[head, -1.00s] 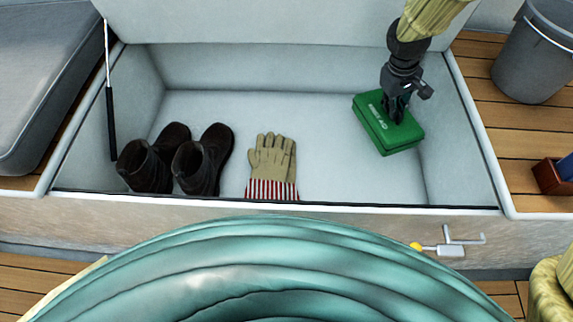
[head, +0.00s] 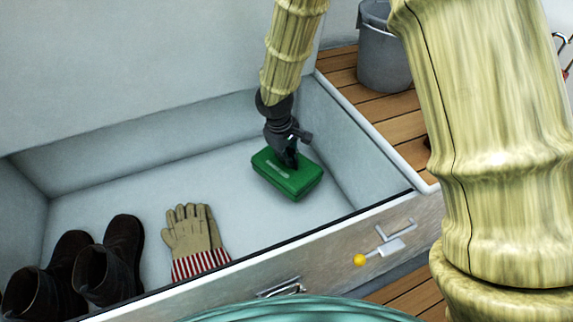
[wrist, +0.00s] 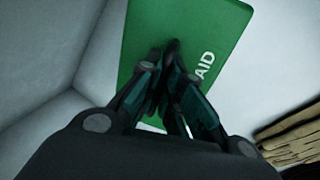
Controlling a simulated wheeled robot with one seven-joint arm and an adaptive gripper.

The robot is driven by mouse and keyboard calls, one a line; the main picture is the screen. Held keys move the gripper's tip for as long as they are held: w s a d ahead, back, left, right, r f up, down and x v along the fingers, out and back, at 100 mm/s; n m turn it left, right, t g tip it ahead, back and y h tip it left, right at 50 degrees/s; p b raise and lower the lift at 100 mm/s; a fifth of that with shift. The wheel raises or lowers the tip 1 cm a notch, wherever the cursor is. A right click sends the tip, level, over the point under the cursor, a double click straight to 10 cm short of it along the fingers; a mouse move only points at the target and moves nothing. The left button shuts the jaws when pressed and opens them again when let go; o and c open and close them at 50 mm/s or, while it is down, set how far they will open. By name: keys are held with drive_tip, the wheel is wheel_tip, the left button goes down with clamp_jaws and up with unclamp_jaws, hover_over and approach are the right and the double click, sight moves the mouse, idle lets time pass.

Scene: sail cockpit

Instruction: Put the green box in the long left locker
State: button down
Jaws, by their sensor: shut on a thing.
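The green box (head: 287,177) is in the right part of the open long locker (head: 140,180), in the head view. My gripper (head: 291,160) comes down from above and is shut on the box's top. In the wrist view the fingers (wrist: 168,95) meet at the green box (wrist: 185,30), and part of its lettering, "AID", shows. The box looks at or very near the locker floor; I cannot tell whether it touches. Its underside is hidden.
Beige gloves with striped cuffs (head: 195,240) lie left of the box, and dark boots (head: 105,265) stand further left. A grey bucket (head: 385,50) stands on the deck beyond the right wall.

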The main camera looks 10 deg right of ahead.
sight(282, 167)
drive_tip(key=shift+f+b, duration=0.35)
drive_tip(key=shift+f, duration=0.75)
drive_tip(key=shift+f, duration=0.15)
drive_tip(key=c, duration=1.6)
unclamp_jaws()
wheel_tip(282, 167, up, 12)
drive_tip(key=s+a+p, duration=0.1)
drive_tip(key=a+p, duration=0.1)
drive_tip(key=p, duration=0.3)
drive_tip(key=shift+s+p, duration=0.15)
drive_tip(key=shift+p, duration=0.2)
